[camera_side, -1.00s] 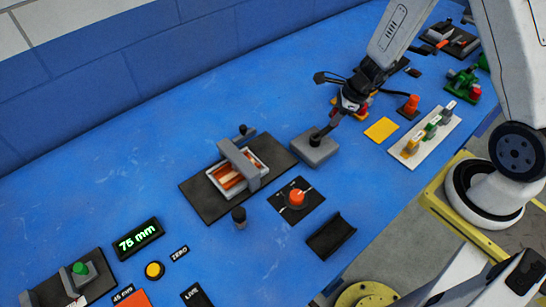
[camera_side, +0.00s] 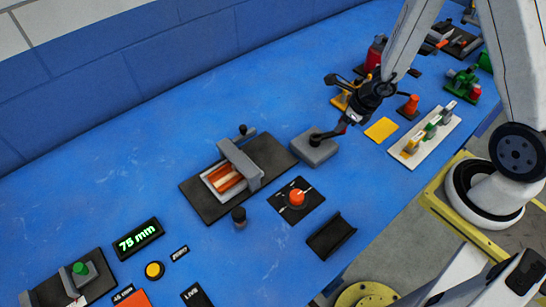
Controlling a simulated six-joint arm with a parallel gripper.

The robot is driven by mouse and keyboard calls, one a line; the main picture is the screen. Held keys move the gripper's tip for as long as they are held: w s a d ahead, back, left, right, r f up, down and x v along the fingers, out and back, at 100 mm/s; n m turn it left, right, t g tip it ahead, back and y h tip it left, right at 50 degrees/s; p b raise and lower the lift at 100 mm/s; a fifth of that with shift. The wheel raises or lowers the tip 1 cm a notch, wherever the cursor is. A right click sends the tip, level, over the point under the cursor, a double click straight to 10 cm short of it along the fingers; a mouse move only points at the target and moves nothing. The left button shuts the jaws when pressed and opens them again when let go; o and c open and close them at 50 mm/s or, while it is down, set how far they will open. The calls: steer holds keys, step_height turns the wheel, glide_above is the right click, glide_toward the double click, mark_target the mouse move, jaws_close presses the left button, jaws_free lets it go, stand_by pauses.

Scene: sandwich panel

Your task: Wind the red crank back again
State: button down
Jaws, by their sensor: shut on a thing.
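The crank's grey block (camera_side: 316,149) stands on the blue table, right of the dark plate with the grey bridge. A dark hub and arm (camera_side: 319,137) sit on top of the block. A small reddish part (camera_side: 341,129) shows at the outer end of the arm. My gripper (camera_side: 346,121) is shut at that end, reaching in from the upper right with the wrist tilted. The fingers hide most of the crank's handle. The tray of orange and cream strips (camera_side: 228,180) lies under the grey bridge (camera_side: 240,163).
A display (camera_side: 138,238) reads 75 mm. An orange-red knob on a black plate (camera_side: 297,197) and a black cradle (camera_side: 331,236) stand in front. A yellow pad (camera_side: 381,130), a white switch board (camera_side: 425,137) and a red cylinder (camera_side: 375,52) are near my arm.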

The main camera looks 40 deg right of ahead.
steer(key=shift+s+a+m+t+h, duration=0.35)
steer(key=shift+s+m+h, duration=0.2)
steer(key=shift+m, duration=0.65)
steer(key=shift+s+a, duration=0.1)
steer(key=shift+c, duration=2.1)
jaws_free()
steer(key=shift+s, duration=0.1)
steer(key=shift+s+r, duration=0.1)
steer(key=shift+r, duration=0.1)
steer(key=v, duration=0.7)
steer(key=shift+r, duration=0.2)
